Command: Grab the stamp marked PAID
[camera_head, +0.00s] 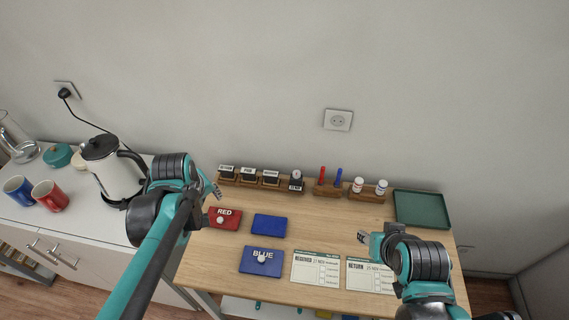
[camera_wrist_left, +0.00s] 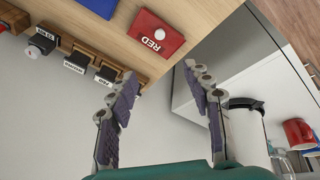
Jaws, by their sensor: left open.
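The stamp that reads PAID (camera_head: 248,172) stands in the wooden rack at the back of the counter, second from the left. In the left wrist view the PAID stamp (camera_wrist_left: 107,75) is just left of the near finger. My left gripper (camera_head: 211,186) is open and empty, at the left end of the rack, apart from that stamp. Its two spread fingers (camera_wrist_left: 160,78) show in the left wrist view with nothing between them. My right gripper (camera_head: 364,238) is over the forms at the right; its jaws are too small to judge.
Other stamps (camera_head: 270,176) flank PAID closely, with a date stamp (camera_head: 296,181) at the right end. A red pad (camera_head: 228,224), a blue pad (camera_head: 262,268) and printed forms (camera_head: 316,270) lie in front. A kettle (camera_head: 115,172) stands on the left cabinet.

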